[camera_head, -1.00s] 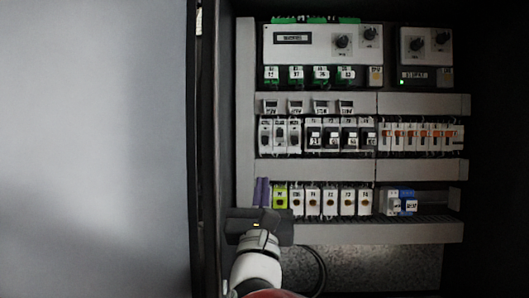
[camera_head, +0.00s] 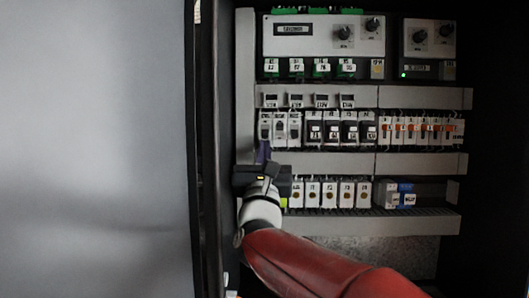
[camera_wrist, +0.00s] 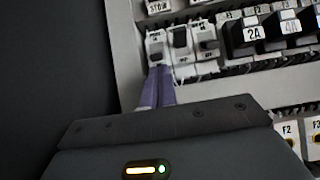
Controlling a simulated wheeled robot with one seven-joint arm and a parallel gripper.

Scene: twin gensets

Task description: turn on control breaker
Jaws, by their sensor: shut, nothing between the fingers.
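Three white breakers stand side by side at the left end of the middle row: a left one (camera_head: 265,129), a middle one (camera_head: 280,129) and a right one (camera_head: 295,128). Their labels are too small to read, so I cannot tell which is the control breaker. In the wrist view the left one (camera_wrist: 156,46) has a grey toggle, the middle one (camera_wrist: 182,42) a dark one, the right one (camera_wrist: 207,39) a grey one. My gripper (camera_head: 262,147) is shut and empty. Its purple fingertips (camera_wrist: 160,72) are at the left breaker's lower end; whether they touch it is unclear.
Dark numbered breakers (camera_head: 340,131) and orange-toggled ones (camera_head: 421,131) continue the row rightward. Terminal blocks (camera_head: 329,194) sit below. Controllers with knobs (camera_head: 323,37) are above.

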